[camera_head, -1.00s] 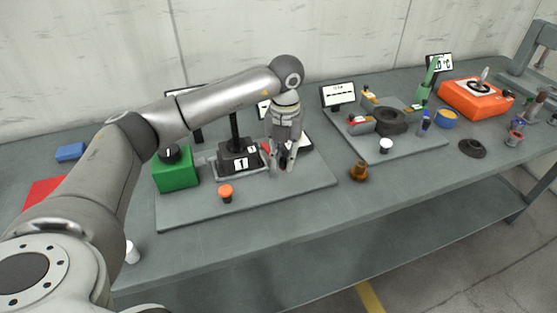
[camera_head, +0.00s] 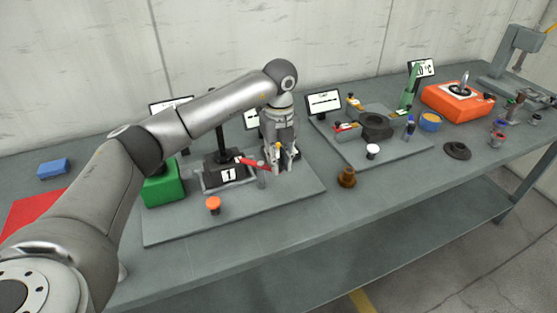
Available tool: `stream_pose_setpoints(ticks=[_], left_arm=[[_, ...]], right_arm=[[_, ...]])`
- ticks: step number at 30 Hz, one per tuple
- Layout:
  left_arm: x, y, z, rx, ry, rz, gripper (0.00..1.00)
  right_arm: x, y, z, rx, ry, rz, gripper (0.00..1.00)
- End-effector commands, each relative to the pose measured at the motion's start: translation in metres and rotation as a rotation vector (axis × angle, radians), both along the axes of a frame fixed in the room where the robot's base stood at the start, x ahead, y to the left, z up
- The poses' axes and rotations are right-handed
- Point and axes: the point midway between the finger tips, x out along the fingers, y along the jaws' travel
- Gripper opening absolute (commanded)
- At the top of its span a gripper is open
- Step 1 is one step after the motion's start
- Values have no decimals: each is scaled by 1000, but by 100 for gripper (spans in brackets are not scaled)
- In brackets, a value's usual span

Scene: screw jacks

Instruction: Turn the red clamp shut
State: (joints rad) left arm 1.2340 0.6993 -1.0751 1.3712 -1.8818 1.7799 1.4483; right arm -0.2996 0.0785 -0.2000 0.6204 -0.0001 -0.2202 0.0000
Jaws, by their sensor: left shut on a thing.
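The red clamp (camera_head: 253,162) shows as a slim red bar beside the black block marked "1" (camera_head: 228,173), on the left grey base plate. It runs from the block rightward to my left gripper (camera_head: 283,168). My left gripper points down and is shut on the bar's right end; its fingers hide part of that end. A small grey post (camera_head: 261,176) stands just in front of the bar. My right gripper is not in the view.
A green box (camera_head: 163,188) and an orange button (camera_head: 213,204) share the left plate (camera_head: 290,202). A brown knob (camera_head: 347,177) stands right of it. The bench front is mostly clear.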

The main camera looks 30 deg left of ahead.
Motion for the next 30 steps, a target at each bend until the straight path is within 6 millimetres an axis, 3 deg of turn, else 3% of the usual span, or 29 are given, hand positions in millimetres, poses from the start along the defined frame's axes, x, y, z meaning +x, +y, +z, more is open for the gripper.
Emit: stream_pose_setpoints(ticks=[12,13,18,30], left_arm=[[2,1,2,0,-6,9,0],[2,1,2,0,-6,9,22],[1,1,1,0,-5,8,42],[1,0,9,-1,-4,6,42]], right_arm=[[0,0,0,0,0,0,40],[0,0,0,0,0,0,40],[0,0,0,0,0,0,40],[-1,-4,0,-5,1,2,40]])
